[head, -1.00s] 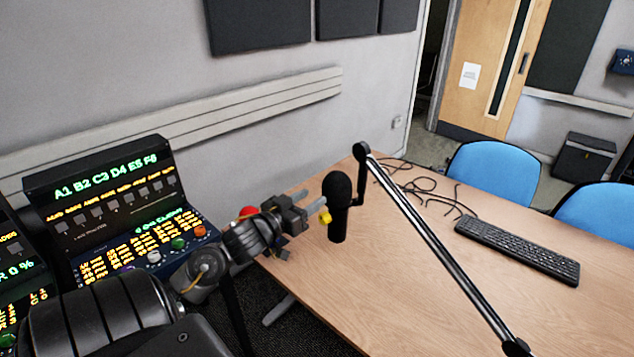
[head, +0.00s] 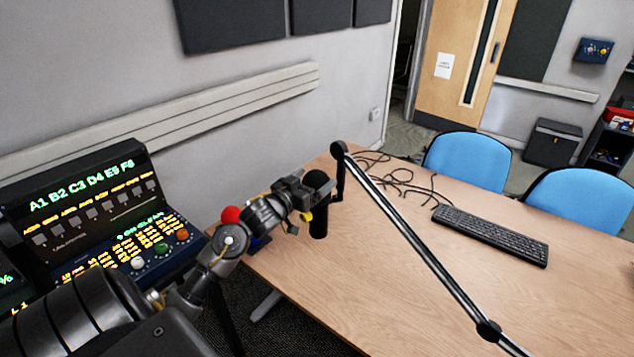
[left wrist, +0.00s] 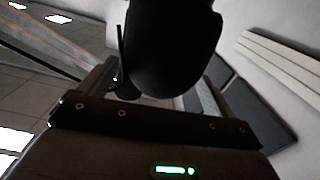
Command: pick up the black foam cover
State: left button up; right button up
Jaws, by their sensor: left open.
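The black foam cover (head: 317,179) is a rounded dark head on top of an upright black microphone (head: 319,222) above the table. My left gripper (head: 322,192) is at the cover in the head view, with its jaws open and partly hiding it. In the left wrist view, the cover (left wrist: 172,50) fills the upper middle as a large dark shape, between the two open fingers of my left gripper (left wrist: 155,85). I cannot tell whether either finger touches it. My right gripper is not in view.
A jointed boom arm (head: 415,245) holds the microphone and crosses the table (head: 370,290). Black cables (head: 395,178) and a keyboard (head: 490,235) lie to the right. A lit control console (head: 90,215) stands at left. A red ball-shaped thing (head: 231,215) shows behind my left arm.

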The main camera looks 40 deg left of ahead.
pick_arm(q)
jog(key=shift+w+f, duration=0.1)
jog(key=shift+w, duration=0.65)
jog(key=shift+c, duration=0.4)
jog(key=c, duration=1)
jog(key=shift+r+p, duration=0.4)
jog(key=shift+r, duration=8.65)
jog(key=shift+r+p, duration=4.75)
jog(key=shift+p, duration=0.85)
